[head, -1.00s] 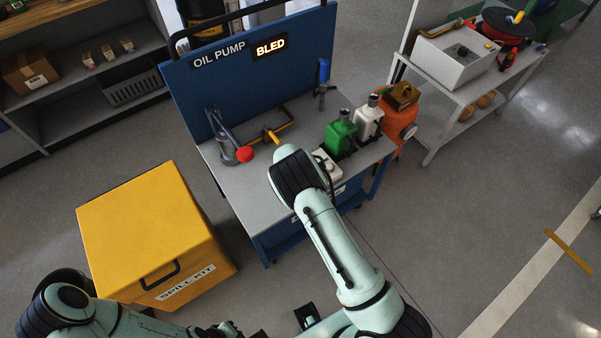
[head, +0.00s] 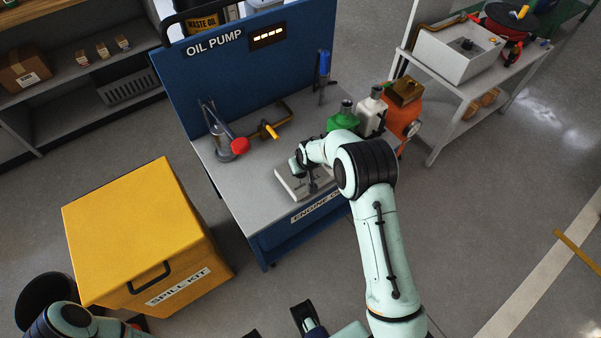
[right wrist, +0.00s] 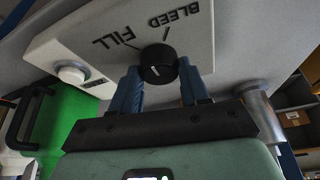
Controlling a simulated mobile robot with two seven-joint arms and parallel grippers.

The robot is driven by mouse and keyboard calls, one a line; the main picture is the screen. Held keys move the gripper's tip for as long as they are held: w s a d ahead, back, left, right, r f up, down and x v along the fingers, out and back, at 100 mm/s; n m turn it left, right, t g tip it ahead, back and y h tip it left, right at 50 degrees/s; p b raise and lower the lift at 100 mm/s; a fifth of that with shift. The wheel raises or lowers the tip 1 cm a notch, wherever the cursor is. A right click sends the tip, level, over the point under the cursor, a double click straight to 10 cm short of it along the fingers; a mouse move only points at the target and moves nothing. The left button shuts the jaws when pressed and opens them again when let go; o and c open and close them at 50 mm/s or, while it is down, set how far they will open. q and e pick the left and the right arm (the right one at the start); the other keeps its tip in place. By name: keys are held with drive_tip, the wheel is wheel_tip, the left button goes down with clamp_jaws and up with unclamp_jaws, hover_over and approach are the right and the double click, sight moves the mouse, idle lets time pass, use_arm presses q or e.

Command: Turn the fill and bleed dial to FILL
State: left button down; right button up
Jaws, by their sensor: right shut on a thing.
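The fill and bleed dial is a round black knob (right wrist: 157,64) on a pale control box (right wrist: 215,30). FILL and BLEED are printed beside it, each with a line toward the knob. A small white mark shows on the knob, but I cannot tell exactly which label it faces. My right gripper (right wrist: 160,82) has its blue fingers on either side of the knob, shut on it. In the head view the box (head: 291,186) lies on the bench and my right arm partly covers it; the knob is hidden there.
The display (head: 268,37) on the blue OIL PUMP panel (head: 215,80) shows dashes. A white button (right wrist: 70,74) is on the box. A green container (head: 343,118), a white container (head: 371,112) and a red-knobbed tool (head: 239,146) stand nearby. A yellow spill kit (head: 135,225) is left.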

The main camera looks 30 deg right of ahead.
drive_tip(key=n+b, duration=0.1)
drive_tip(key=n+y+b, duration=0.1)
drive_tip(key=n, duration=0.1)
drive_tip(key=shift+d+f+b, duration=0.1)
drive_tip(key=shift+d+b, duration=0.15)
drive_tip(key=shift+b, duration=0.1)
use_arm(q)
drive_tip(key=shift+w+f+t+b, duration=0.2)
drive_tip(key=shift+w+f+b, duration=0.2)
drive_tip(key=shift+f, duration=0.5)
drive_tip(key=shift+w+f+t+b, duration=0.25)
drive_tip(key=shift+w+f, duration=0.2)
drive_tip(key=shift+f, duration=0.4)
use_arm(e)
drive_tip(key=shift+n+y, duration=0.8)
drive_tip(key=shift+n, duration=0.9)
drive_tip(key=shift+g, duration=0.4)
drive_tip(key=o, duration=1)
use_arm(q)
drive_tip(key=shift+s+r+p, duration=0.2)
drive_tip(key=shift+r+p, duration=0.3)
drive_tip(key=shift+p, duration=0.15)
use_arm(e)
drive_tip(key=v, duration=1.3)
drive_tip(key=shift+s+r, duration=0.15)
drive_tip(key=shift+r, duration=0.05)
